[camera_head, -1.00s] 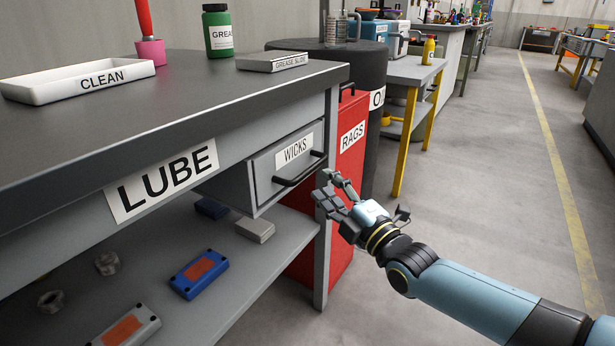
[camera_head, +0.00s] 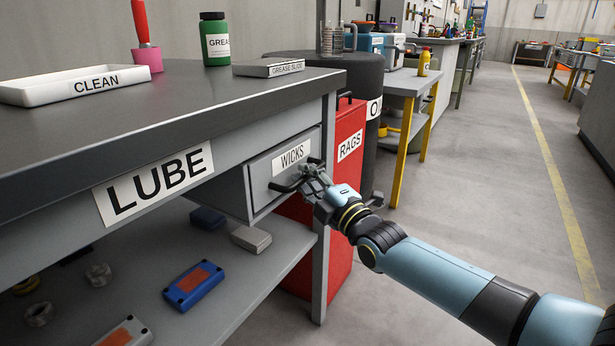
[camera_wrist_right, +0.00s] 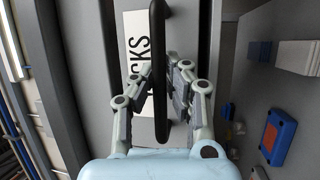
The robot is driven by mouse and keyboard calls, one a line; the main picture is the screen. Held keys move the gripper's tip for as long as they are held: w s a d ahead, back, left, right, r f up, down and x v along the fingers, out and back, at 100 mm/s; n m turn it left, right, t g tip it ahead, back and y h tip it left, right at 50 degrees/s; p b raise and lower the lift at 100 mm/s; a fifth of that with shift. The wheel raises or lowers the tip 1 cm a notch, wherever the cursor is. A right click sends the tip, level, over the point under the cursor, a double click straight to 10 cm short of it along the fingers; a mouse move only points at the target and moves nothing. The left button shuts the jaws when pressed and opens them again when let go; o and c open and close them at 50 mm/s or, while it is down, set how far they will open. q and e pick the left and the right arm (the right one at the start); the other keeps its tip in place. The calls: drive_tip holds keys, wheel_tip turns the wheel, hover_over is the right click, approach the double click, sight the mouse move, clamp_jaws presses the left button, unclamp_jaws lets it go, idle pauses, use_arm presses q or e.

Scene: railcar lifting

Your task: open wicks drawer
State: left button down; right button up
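The WICKS drawer (camera_head: 262,172) is grey with a white label and a dark bar handle (camera_head: 283,187), under the top of the LUBE bench. A grey box side shows left of its front; I cannot tell how far out the drawer stands. My right gripper (camera_head: 306,177) is at the right part of the handle. In the right wrist view the handle (camera_wrist_right: 158,40) runs between the spread fingers of the gripper (camera_wrist_right: 163,76), with a gap seen on at least the right side. Contact is unclear. My left gripper is out of view.
The LUBE bench (camera_head: 60,150) carries a CLEAN tray (camera_head: 30,92), a green jar (camera_head: 214,45) and a GREASE SLIDE block (camera_head: 268,67). A red RAGS bin (camera_head: 345,190) stands close right of the drawer. A lower shelf (camera_head: 240,285) holds several parts. Open floor (camera_head: 480,170) lies right.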

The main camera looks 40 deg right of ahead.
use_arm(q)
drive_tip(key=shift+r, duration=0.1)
use_arm(e)
clamp_jaws()
